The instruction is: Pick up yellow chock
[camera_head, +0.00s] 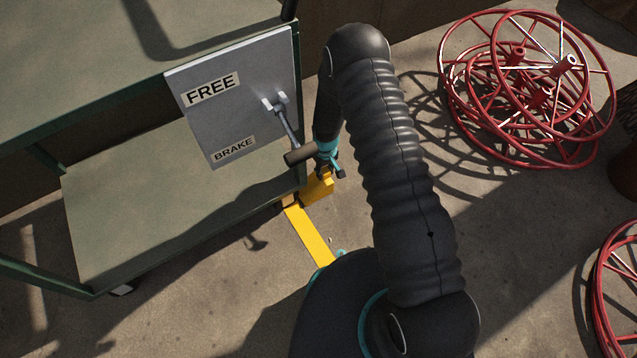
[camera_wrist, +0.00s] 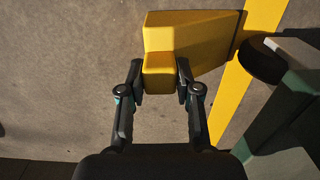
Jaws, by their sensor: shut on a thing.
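The yellow chock (camera_wrist: 190,40) is a wedge-shaped block with a narrower stub toward me in the wrist view. My gripper (camera_wrist: 160,82) has one finger on each side of that stub and is shut on it. In the head view the chock (camera_head: 319,190) shows near the cart's lower right corner, partly hidden by my gripper (camera_head: 328,172). The chock is beside a dark cart wheel (camera_wrist: 262,62) in the wrist view. I cannot tell whether it touches the wheel or the floor.
A green cart (camera_head: 150,215) with a grey FREE/BRAKE panel (camera_head: 225,95) and lever (camera_head: 284,120) stands at left. A yellow floor stripe (camera_head: 310,236) runs beside it. Red wire reels (camera_head: 530,90) lie at upper right, another reel (camera_head: 618,290) at right. Bare floor lies between.

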